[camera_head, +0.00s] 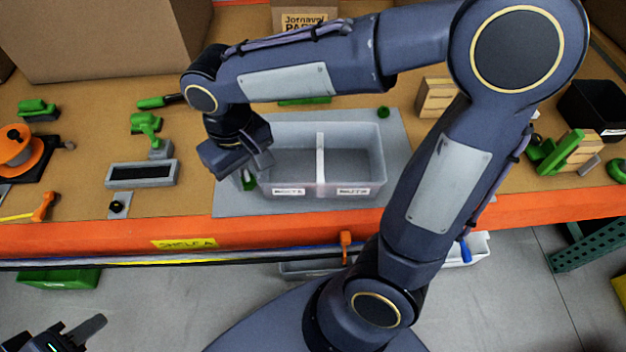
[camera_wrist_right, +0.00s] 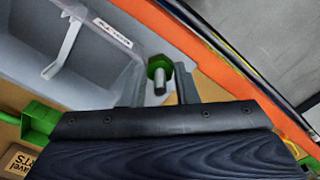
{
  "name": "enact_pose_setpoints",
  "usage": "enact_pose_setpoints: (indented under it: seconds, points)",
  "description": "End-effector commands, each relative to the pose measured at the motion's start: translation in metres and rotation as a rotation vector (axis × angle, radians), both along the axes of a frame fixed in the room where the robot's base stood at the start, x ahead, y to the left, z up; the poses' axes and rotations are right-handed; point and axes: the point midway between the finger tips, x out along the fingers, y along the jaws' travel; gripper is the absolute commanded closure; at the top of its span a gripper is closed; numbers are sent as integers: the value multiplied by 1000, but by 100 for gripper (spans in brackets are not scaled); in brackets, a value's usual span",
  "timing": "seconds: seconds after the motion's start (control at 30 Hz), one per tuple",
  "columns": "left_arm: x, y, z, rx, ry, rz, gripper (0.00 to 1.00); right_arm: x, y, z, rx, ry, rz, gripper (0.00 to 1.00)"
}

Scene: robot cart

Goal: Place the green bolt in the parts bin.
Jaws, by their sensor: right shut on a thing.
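The parts bin (camera_head: 320,191) is a clear, two-compartment tray with a white divider and small labels on its front wall. It also shows in the right wrist view (camera_wrist_right: 124,62). My right gripper (camera_head: 254,172) is at the bin's left end, pointing down. It is shut on the green bolt (camera_head: 249,183), whose green head and grey shank show between the fingers in the right wrist view (camera_wrist_right: 158,73). The bolt appears just outside the bin's front left corner; its height above the mat is unclear. My left gripper (camera_head: 88,332) is partly in view at bottom left, its jaws unclear.
The bin stands on a grey mat (camera_head: 395,140) near the orange shelf edge (camera_head: 120,238). An orange spool (camera_head: 15,148), a grey tray (camera_head: 142,174) and green parts lie left. Wooden blocks (camera_head: 436,98) and a black bin (camera_head: 597,108) stand right. Cardboard boxes (camera_head: 110,40) are behind.

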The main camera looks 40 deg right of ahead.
Motion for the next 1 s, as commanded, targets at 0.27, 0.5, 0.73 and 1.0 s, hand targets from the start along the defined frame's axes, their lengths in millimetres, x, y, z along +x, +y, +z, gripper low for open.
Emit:
enact_pose_setpoints:
  seconds: [0.27, 0.5, 0.73, 1.0]
  points:
    - [0, 0, 3, 0, -1, 0, 64, 23, -50, -23, -1, 5, -10, 98]
    - [0, 0, 3, 0, 0, 0, 64, 44, -95, -61, -1, 8, -6, 98]
    - [0, 0, 3, 0, 0, 0, 64, 55, -114, -86, 0, 3, -3, 98]
    - [0, 0, 3, 0, 0, 0, 64, 58, -123, -115, 0, 6, -1, 98]
